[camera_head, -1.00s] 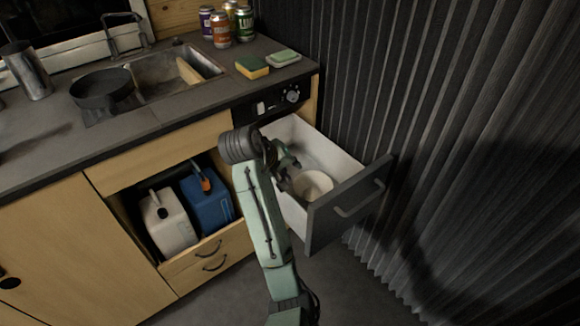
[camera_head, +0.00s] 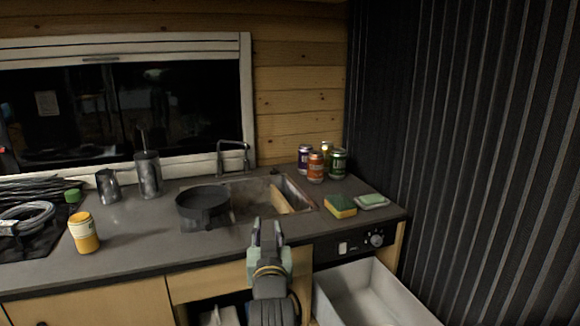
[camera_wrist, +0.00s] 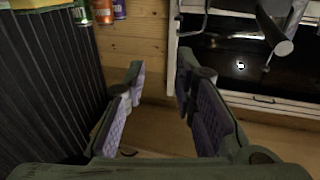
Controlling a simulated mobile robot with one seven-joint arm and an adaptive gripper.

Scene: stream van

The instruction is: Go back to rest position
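My gripper (camera_head: 267,236) points up in front of the counter's front edge, just below the sink in the head view. Its two fingers are apart with nothing between them. The wrist view also shows the open fingers (camera_wrist: 160,95) with bare wooden wall between them. The open white drawer (camera_head: 368,295) is at the lower right of the head view, beside my wrist. The part of it in view looks empty, and its front is out of frame.
The counter (camera_head: 130,238) holds a black pan (camera_head: 203,203), a sponge (camera_head: 340,206), a soap dish (camera_head: 372,202), several cans (camera_head: 316,168) and a yellow jar (camera_head: 84,232). The sink (camera_head: 255,195) lies behind my gripper. A dark corrugated wall (camera_head: 460,150) stands at right.

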